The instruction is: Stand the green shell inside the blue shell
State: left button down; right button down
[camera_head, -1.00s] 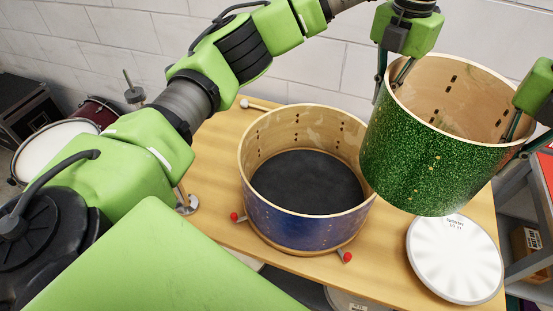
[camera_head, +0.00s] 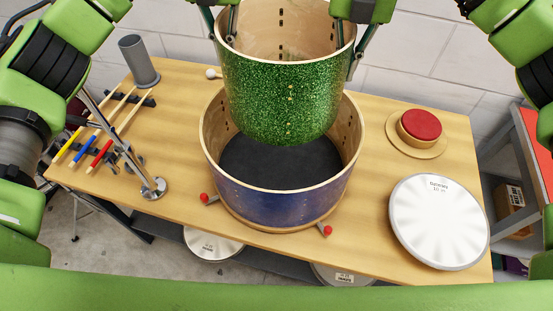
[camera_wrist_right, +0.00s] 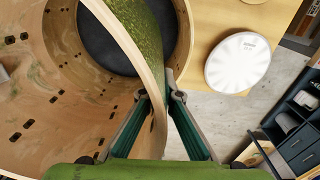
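The green sparkly shell (camera_head: 280,95) hangs upright over the blue shell (camera_head: 275,205) in the head view. Its lower edge covers the blue shell's far rim and part of the opening; whether it is below rim level I cannot tell. My left gripper (camera_head: 221,32) grips its left wall and my right gripper (camera_head: 354,62) its right wall, fingers on both sides of the wall. In the right wrist view my right gripper (camera_wrist_right: 163,98) straddles the green shell's wooden wall (camera_wrist_right: 85,90). The blue shell stands open on the table, dark inside.
On the wooden table (camera_head: 400,200), a white drumhead (camera_head: 438,222) lies right and a red-topped round block (camera_head: 420,127) behind it. A metal stand (camera_head: 150,187), sticks (camera_head: 105,140) and a grey cylinder (camera_head: 138,60) are left. Two red-tipped feet (camera_head: 327,231) stick out by the blue shell.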

pick_arm(q)
jog(key=shift+s+a+r, duration=0.1)
jog(key=shift+s+r, duration=0.15)
jog(key=shift+r, duration=0.2)
pick_arm(e)
jog(key=shift+s+a+r, duration=0.1)
jog(key=shift+s+r, duration=0.1)
jog(key=shift+r, duration=0.2)
pick_arm(q)
jog(key=shift+w+f, duration=0.2)
pick_arm(e)
jog(key=shift+w+f, duration=0.15)
jog(key=shift+w, duration=0.05)
pick_arm(q)
jog(key=shift+f, duration=0.15)
pick_arm(e)
jog(key=shift+f, duration=0.15)
